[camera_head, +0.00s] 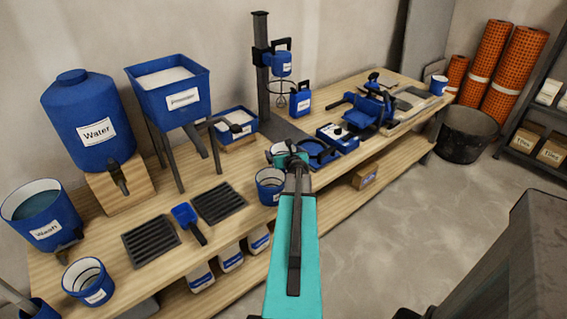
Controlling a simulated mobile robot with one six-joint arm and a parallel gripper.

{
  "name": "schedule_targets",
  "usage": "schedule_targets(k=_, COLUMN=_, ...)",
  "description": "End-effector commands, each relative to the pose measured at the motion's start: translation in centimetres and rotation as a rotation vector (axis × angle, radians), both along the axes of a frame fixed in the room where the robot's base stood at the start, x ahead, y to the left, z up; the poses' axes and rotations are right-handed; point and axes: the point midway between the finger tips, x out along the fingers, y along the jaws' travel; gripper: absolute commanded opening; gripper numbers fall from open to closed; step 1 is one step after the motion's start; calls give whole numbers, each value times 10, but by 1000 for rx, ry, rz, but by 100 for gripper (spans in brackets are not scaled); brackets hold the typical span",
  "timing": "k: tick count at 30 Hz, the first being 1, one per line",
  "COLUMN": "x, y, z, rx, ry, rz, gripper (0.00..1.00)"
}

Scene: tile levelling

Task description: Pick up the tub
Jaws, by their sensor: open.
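Several small blue tubs with pale rims stand on the wooden workbench (100,243). One tub (267,190) stands near the bench's front edge, just left of my teal arm. Another tub (88,283) with a white label stands at the front left. A third tub (438,85) stands at the far right end. Part of a further round blue container (276,150) shows behind my gripper. Which one the task means I cannot tell. My gripper (289,153) is open above the middle of the bench. My arm hides part of what lies below, and contact with the container behind is unclear.
A Water tank (88,115), a powder hopper (168,90) and a Wash bucket (40,214) stand on the left. Black grates (151,241) and a blue scoop (187,219) lie in front. A mixer stand (262,75) rises behind.

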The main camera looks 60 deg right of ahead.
Motion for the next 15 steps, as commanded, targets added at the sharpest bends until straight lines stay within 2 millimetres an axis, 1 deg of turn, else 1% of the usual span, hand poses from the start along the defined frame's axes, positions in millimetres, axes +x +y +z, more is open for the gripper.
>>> schedule_targets(k=6, x=0, y=0, z=0, rx=0, ry=0, rz=0, gripper=100)
schedule_targets(k=7, x=0, y=0, z=0, rx=0, ry=0, rz=0, gripper=98)
schedule_targets(k=14, x=0, y=0, z=0, rx=0, ry=0, rz=0, gripper=60)
schedule_targets(k=15, x=0, y=0, z=0, rx=0, ry=0, rz=0, gripper=53)
